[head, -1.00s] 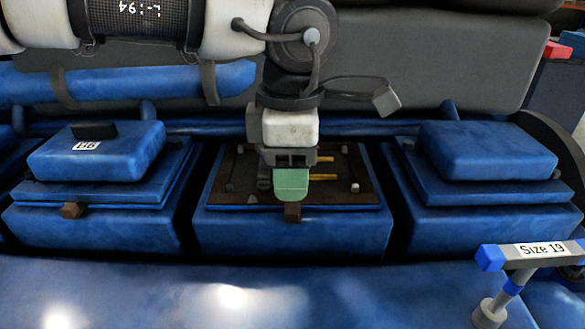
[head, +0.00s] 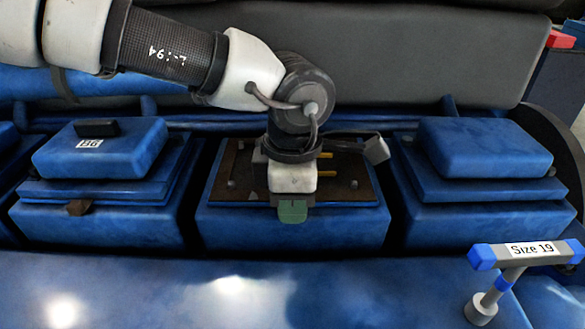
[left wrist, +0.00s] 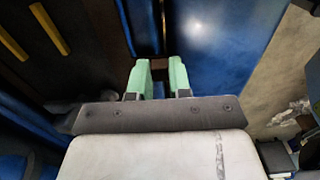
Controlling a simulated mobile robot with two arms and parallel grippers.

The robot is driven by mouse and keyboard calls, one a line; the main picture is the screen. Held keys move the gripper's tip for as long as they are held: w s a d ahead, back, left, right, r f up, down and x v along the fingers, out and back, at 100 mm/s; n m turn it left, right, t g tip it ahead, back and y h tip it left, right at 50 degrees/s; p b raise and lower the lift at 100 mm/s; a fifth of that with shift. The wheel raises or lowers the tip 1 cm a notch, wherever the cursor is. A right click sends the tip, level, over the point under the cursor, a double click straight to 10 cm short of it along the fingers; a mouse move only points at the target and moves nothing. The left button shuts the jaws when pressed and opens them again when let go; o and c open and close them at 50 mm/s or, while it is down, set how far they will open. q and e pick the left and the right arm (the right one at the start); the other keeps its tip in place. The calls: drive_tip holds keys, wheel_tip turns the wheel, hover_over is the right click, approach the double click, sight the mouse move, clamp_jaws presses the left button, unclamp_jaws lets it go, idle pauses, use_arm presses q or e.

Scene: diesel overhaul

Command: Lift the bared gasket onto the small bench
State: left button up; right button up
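The bared gasket (head: 345,187) is a dark brown flat plate on top of the middle blue block (head: 230,228) in the head view. Two yellow pins show on it, and they also show in the left wrist view (left wrist: 48,28). My left gripper (head: 292,212), with green fingertips, is at the plate's front edge and hides its brown front tab. In the left wrist view the fingertips (left wrist: 160,76) are apart, with a narrow gap and a brown strip just beyond it. I cannot tell whether they touch the tab. My right gripper and the small bench are not in view.
Blue covered blocks stand left (head: 100,220) and right (head: 485,220) of the middle one, with dark gaps between. The blue surface in front (head: 180,290) is mostly clear.

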use_arm(q)
clamp_jaws()
